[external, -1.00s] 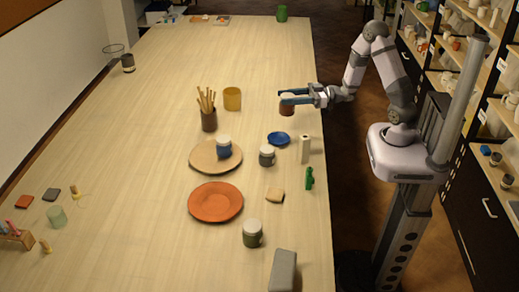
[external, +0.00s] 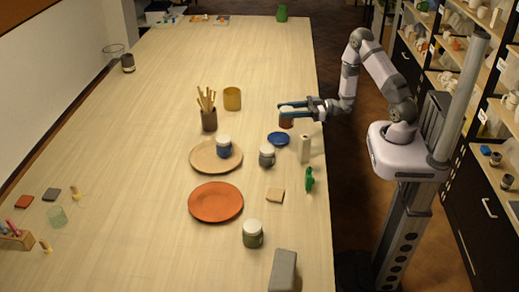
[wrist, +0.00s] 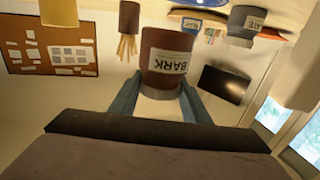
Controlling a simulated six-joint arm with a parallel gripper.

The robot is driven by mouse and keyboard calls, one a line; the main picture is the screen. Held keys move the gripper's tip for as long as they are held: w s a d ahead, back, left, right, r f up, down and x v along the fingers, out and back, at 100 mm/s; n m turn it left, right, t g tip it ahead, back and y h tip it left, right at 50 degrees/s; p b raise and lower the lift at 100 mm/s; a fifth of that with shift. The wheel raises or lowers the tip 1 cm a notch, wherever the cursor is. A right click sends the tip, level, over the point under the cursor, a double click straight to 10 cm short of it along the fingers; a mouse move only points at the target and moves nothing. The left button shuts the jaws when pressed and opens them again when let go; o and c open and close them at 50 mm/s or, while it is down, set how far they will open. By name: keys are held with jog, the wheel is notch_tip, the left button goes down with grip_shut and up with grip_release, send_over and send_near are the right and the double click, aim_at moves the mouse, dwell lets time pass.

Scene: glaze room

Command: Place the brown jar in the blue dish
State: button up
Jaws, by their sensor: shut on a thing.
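The brown jar (external: 286,123) has a white lid and is held in my gripper (external: 283,110). In the wrist view the jar (wrist: 165,55) appears upside down, with a label reading BARK, between the blue fingers of my gripper (wrist: 158,90). The blue dish (external: 278,139) lies on the table just below the jar in the external picture and looks empty. Its blue edge shows at the top of the wrist view (wrist: 198,3). The jar looks apart from the dish; its exact height above the table is hard to tell.
A grey-lidded jar (external: 267,157) and a pale upright block (external: 304,149) stand close to the dish. A beige plate (external: 203,163) bears a blue jar (external: 224,147). A pot of sticks (external: 209,119) and a yellow cup (external: 232,98) stand left. The table's far half is mostly clear.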

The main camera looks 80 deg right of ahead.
aim_at(287, 119)
jog(key=shift+f+p, duration=0.35)
jog(key=shift+f, duration=1.5)
jog(key=shift+f, duration=0.2)
jog(key=o, duration=1.4)
jog(key=shift+r, duration=0.1)
jog(key=shift+r, duration=0.1)
jog(key=shift+s+d+b, duration=0.2)
jog(key=shift+s+b, duration=0.1)
jog(key=shift+s, duration=0.25)
jog(key=b+v, duration=0.3)
jog(key=v, duration=0.6)
jog(key=shift+s, duration=0.2)
jog(key=shift+v, duration=0.75)
